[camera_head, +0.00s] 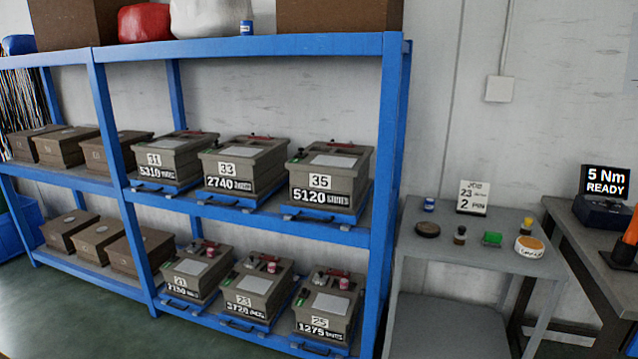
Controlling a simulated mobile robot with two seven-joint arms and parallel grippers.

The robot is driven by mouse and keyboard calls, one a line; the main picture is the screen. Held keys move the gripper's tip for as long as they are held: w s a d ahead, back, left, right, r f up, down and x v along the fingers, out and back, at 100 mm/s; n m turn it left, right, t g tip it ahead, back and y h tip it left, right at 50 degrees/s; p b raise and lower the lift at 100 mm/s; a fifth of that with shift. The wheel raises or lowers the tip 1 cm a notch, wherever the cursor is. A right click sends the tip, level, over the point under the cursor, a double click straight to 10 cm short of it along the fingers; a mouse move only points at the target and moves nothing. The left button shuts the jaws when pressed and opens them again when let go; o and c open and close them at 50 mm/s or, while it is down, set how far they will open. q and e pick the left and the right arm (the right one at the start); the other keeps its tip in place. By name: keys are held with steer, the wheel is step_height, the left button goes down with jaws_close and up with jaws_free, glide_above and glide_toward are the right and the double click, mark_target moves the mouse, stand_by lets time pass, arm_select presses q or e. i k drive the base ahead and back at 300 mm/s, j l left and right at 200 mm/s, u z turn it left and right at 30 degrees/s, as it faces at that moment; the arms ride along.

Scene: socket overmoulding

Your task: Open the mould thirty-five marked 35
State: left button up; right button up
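The mould marked 35 (328,182) is a grey-brown box with a sloped lid, labelled 35 and 5120. It sits at the right end of the upper row on the blue shelf rack (388,150). A red handle-like part and a light plate show on its lid, which looks closed. It rests on a blue tray (310,212) with a small handle at the front. Neither of my grippers shows in the view.
Moulds 31 (170,158) and 33 (240,165) stand left of it; moulds 21, 23 and 25 (326,303) stand below. A grey table (470,243) with small items and a card is at the right. A dark bench with a "5 Nm READY" display (604,182) stands farther right.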

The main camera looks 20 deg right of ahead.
mark_target(332, 183)
steer(key=i+j+z, duration=0.4)
steer(key=i+j, duration=0.3)
steer(key=i, duration=0.4)
steer(key=i+j+z, duration=0.45)
steer(key=i+j, duration=0.55)
